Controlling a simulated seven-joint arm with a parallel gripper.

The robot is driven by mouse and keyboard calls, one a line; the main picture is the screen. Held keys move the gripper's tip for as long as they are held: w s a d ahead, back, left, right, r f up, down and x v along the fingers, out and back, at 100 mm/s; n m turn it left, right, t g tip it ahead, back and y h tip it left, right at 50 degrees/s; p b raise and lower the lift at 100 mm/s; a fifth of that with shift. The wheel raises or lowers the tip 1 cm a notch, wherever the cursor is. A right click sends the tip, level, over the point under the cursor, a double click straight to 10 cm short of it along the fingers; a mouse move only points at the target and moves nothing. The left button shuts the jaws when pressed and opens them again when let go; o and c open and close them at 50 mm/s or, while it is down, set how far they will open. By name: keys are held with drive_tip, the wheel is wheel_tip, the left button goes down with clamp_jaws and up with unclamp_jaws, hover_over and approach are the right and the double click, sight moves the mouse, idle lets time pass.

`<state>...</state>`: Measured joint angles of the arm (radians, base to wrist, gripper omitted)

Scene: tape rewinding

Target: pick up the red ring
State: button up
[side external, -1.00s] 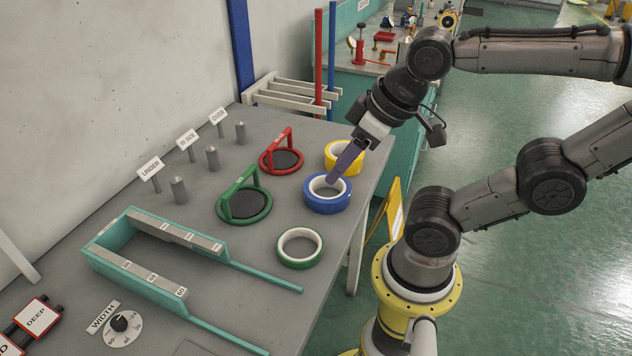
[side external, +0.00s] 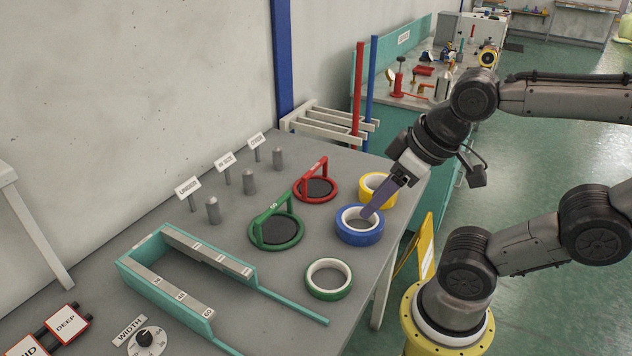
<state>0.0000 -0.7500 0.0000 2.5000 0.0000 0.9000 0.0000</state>
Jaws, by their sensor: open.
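The red ring (side external: 331,194) lies on the grey table around a dark disc, with a red upright handle arched over it. It is toward the back, left of the yellow tape roll (side external: 366,190). My gripper (side external: 370,212) is open, its fingers pointing down and left over the blue tape roll (side external: 359,234). The fingertips appear at the blue roll's hole; how deep they reach I cannot tell. The gripper is to the right of and nearer than the red ring, apart from it.
A green ring with a handle (side external: 277,243) stands left of the blue roll. A green tape roll (side external: 328,292) lies in front. A teal frame (side external: 150,262), several grey pegs (side external: 249,182) and label signs occupy the left. The table's right edge is close to the rolls.

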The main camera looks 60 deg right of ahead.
drive_tip(key=w+d+r+m, duration=0.1)
drive_tip(key=w+r+m, duration=0.4)
drive_tip(key=r+m, duration=0.15)
drive_tip(key=m+g, duration=0.6)
drive_tip(key=m, duration=0.6)
hover_over(315, 187)
wheel_tip(315, 187, down, 12)
drive_tip(key=r, duration=0.1)
drive_tip(key=shift+n, duration=0.25)
wheel_tip(315, 187, down, 14)
drive_tip(key=shift+f, duration=0.25)
drive_tip(key=shift+c, duration=0.3)
